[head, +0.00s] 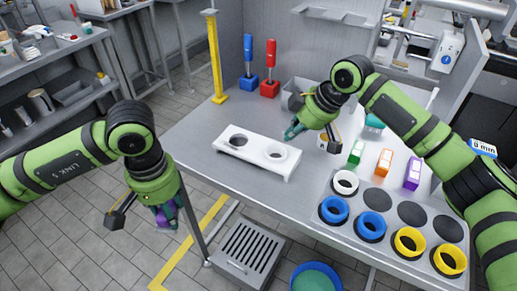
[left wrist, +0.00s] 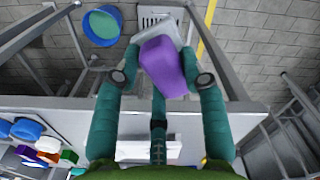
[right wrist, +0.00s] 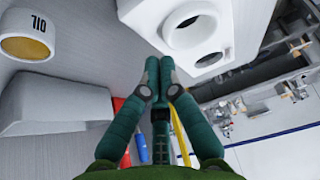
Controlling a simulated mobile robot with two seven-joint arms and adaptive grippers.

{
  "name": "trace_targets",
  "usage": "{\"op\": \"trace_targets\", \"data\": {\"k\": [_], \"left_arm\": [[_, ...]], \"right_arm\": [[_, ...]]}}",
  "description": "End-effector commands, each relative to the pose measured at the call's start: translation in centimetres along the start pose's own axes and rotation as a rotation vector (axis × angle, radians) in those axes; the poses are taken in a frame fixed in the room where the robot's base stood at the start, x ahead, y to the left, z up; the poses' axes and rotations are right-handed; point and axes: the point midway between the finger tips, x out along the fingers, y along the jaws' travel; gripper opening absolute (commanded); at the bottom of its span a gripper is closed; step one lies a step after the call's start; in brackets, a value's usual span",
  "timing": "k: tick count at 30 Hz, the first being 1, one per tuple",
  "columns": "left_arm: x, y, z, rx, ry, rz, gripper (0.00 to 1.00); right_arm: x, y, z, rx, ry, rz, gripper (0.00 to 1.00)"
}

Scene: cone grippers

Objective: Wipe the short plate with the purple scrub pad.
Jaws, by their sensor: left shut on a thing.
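My left gripper (head: 165,215) is shut on the purple scrub pad (head: 164,218) and hangs beyond the table's left edge, above the floor. In the left wrist view the purple pad (left wrist: 165,68) shows between the two fingers. My right gripper (head: 294,131) is over the table, close to the back of a white stand (head: 250,152) with two round holes. In the right wrist view its fingertips (right wrist: 159,65) are together with nothing visible between them. I cannot tell which thing is the short plate.
The steel table (head: 185,135) carries a yellow post (head: 215,60), blue (head: 248,60) and red (head: 270,70) upright items, coloured boxes (head: 384,163), and blue and yellow rings (head: 333,210). A grated floor box (head: 248,250) and a teal-lined tub (head: 315,278) stand by the front edge.

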Motion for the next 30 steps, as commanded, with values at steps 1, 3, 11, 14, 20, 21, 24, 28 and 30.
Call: {"op": "trace_targets", "data": {"k": [1, 3, 11, 14, 20, 21, 24, 28, 30], "left_arm": [[-0.01, 0.00, 0.00, 0.000, 0.000, 0.000, 0.16], [-0.01, 0.00, 0.00, 0.000, 0.000, 0.000, 0.16], [-0.01, 0.00, -0.01, 0.000, 0.000, 0.000, 0.16], [-0.01, 0.00, -0.01, 0.000, 0.000, 0.000, 0.16], [-0.01, 0.00, -0.01, 0.000, 0.000, 0.000, 0.16], [-0.01, 0.00, 0.00, 0.000, 0.000, 0.000, 0.16], [-0.01, 0.00, -0.01, 0.000, 0.000, 0.000, 0.16], [-0.01, 0.00, -0.01, 0.000, 0.000, 0.000, 0.16], [-0.01, 0.00, 0.00, 0.000, 0.000, 0.000, 0.16]], "right_arm": [[0.01, -0.01, 0.01, 0.000, 0.000, 0.000, 0.00], [0.02, -0.01, 0.01, 0.000, 0.000, 0.000, 0.00], [0.01, -0.01, 0.00, 0.000, 0.000, 0.000, 0.00], [0.02, -0.01, 0.01, 0.000, 0.000, 0.000, 0.00], [0.26, -0.02, 0.14, 0.000, 0.000, -0.001, 0.00], [0.34, -0.02, 0.18, 0.000, 0.000, -0.001, 0.00], [0.52, -0.02, 0.28, 0.000, 0.000, -0.001, 0.00], [0.74, -0.01, 0.40, 0.000, 0.000, -0.001, 0.00], [0.86, 0.00, 0.46, 0.000, 0.000, 0.000, 0.00]]}}
